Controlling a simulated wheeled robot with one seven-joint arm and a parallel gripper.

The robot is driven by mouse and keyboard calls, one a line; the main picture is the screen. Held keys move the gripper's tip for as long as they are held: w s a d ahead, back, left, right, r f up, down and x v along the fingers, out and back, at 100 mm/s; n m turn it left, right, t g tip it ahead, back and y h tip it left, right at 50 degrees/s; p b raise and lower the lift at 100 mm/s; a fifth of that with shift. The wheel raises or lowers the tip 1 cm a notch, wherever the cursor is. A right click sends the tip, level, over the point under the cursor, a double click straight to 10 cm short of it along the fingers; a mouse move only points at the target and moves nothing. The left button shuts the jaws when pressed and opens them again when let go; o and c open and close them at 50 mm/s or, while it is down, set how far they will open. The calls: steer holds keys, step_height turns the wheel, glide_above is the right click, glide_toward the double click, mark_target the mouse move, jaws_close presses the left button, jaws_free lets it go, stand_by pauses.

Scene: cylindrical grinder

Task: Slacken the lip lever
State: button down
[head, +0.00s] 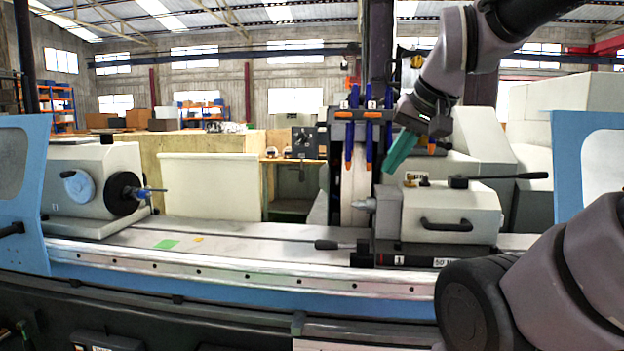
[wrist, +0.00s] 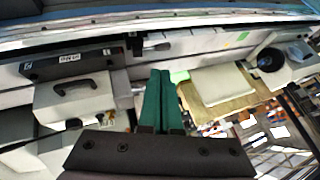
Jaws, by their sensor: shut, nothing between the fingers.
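My gripper (head: 391,168) has green fingers and hangs above the left end of the grey tailstock (head: 450,208). It is shut and empty; in the wrist view its fingertips (wrist: 161,73) lie side by side. A short black lever (head: 333,244) sticks out to the left at the foot of the tailstock, on the front lip of the table. It also shows in the wrist view (wrist: 156,46), beyond the fingertips and apart from them. A longer black lever (head: 508,177) lies on top of the tailstock. No label tells which one is the lip lever.
The tailstock has a black front handle (head: 446,225). The grinding wheel (head: 354,188) and blue-orange coolant nozzles (head: 362,115) stand close to my gripper. The workhead (head: 90,185) is at the left. The table (head: 240,233) between is mostly clear. Blue guards flank both ends.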

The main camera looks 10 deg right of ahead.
steer(key=w+f+m+t+h, duration=0.15)
steer(key=w+m+t, duration=0.25)
steer(key=w, duration=2.7)
steer(key=w+f+m+t+y, duration=0.1)
steer(key=w+f+m+t, duration=0.2)
steer(key=w+f, duration=0.4)
steer(key=w+f+m+t+y, duration=0.1)
steer(key=w+f+m+t, duration=0.2)
steer(key=w, duration=1)
step_height(320, 180, down, 5)
steer(key=shift+w+a+f+m+t, duration=0.2)
steer(key=shift+w+a+m+t, duration=0.15)
steer(key=shift+m, duration=0.65)
steer(key=shift+w+d, duration=0.1)
